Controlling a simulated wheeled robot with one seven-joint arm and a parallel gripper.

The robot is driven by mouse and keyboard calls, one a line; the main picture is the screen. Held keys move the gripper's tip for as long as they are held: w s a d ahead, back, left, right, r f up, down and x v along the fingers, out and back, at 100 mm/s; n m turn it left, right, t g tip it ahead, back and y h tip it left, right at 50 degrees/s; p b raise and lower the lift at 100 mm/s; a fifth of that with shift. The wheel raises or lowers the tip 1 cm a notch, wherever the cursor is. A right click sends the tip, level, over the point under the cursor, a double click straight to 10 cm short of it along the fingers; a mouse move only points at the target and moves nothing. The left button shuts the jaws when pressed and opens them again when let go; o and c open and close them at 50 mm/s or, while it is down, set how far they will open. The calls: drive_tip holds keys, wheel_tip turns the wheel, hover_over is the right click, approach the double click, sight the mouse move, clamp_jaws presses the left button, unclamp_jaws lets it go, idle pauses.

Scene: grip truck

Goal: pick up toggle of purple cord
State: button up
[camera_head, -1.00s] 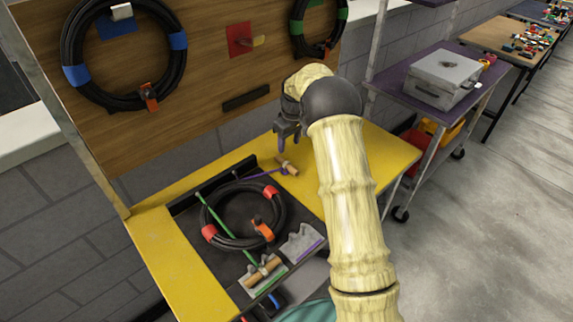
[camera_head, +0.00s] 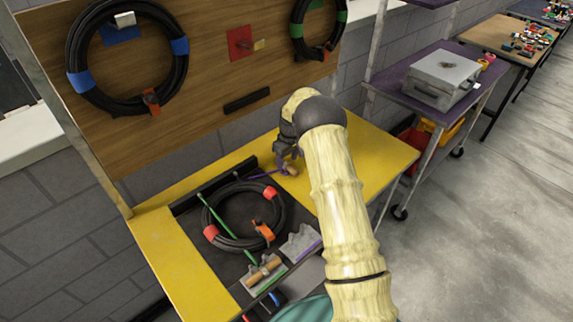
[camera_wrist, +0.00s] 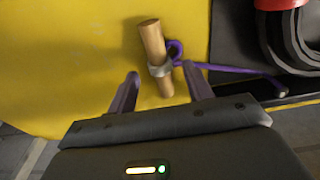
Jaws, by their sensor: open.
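The toggle of the purple cord (camera_wrist: 153,42) is a short wooden peg with a grey band, lying on the yellow table top. In the head view the toggle (camera_head: 291,170) shows just beyond the dark tray's edge, partly hidden by my gripper. The purple cord (camera_wrist: 225,68) loops at the toggle's band and runs right to the dark tray. My gripper (camera_wrist: 160,85) is open, its two purple-grey fingers on either side of the toggle's near end in the wrist view. In the head view my gripper (camera_head: 287,158) is low over the toggle. I cannot tell whether the fingers touch it.
A coiled black cable with red bands (camera_head: 240,243) lies in the dark tray, with a green cord (camera_head: 223,222) across it. Another wooden toggle (camera_head: 264,270) rests at the tray's front. A wooden board (camera_head: 190,70) with hanging cables stands behind. Yellow table top (camera_head: 365,165) is clear at right.

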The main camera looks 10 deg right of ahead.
sight(287, 164)
wheel_tip(287, 164, down, 2)
drive_tip(key=shift+w+a+f, duration=0.1)
drive_tip(key=shift+w, duration=0.05)
idle(0.4)
drive_tip(key=c, duration=1.1)
wheel_tip(287, 164, up, 10)
drive_tip(key=shift+r+b, duration=0.1)
drive_tip(key=shift+b, duration=0.9)
